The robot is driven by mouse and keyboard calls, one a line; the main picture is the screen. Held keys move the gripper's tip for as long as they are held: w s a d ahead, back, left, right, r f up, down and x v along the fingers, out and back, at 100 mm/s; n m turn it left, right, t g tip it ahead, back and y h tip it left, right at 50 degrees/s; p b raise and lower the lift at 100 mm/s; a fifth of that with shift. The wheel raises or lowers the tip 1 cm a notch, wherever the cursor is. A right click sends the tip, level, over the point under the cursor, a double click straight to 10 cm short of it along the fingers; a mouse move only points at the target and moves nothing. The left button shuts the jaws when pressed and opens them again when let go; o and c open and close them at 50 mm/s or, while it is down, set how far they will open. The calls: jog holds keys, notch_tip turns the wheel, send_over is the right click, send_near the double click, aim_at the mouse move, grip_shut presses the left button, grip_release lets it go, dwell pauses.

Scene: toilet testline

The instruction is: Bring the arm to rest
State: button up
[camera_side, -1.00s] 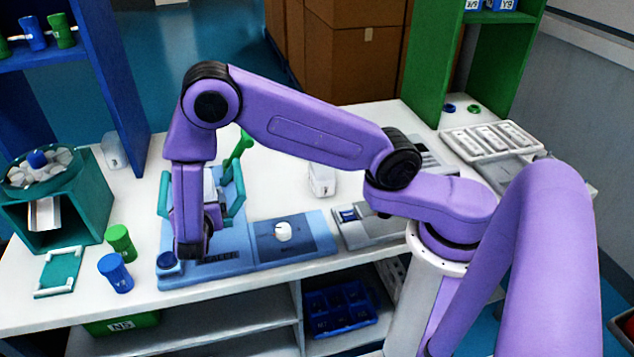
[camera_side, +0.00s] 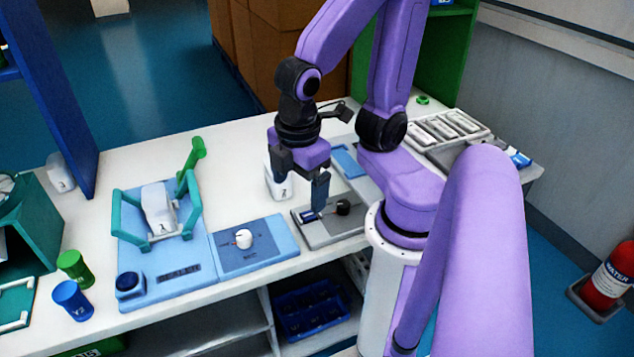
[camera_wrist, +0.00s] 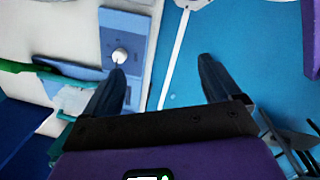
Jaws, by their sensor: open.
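My gripper (camera_side: 301,180) is above the workbench near my base, fingers pointing down. Its two fingers stand apart with nothing between them. In the wrist view, my gripper (camera_wrist: 161,68) shows its fingers spread over the bench edge and blue floor. My arm is folded back, with its elbow raised. In the side view, the fingers overlap the grey plate (camera_side: 345,230) and a white container (camera_side: 279,183); I cannot tell the exact height or whether they touch.
A blue sealer base (camera_side: 180,275) with green handles and a blue dial panel (camera_side: 250,262) sits left of my gripper. The white dial knob (camera_wrist: 120,56) shows in the wrist view. Green (camera_side: 73,266) and blue (camera_side: 73,300) cylinders stand farther left. A white tray (camera_side: 435,125) lies behind my base.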

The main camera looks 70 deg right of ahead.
jog(key=s, duration=0.1)
jog(key=s+y, duration=0.1)
jog(key=s, duration=0.1)
jog(key=shift+s+r+m+g, duration=0.2)
jog(key=shift+r+m+g, duration=0.1)
jog(key=shift+r+m, duration=0.1)
dwell(2.0)
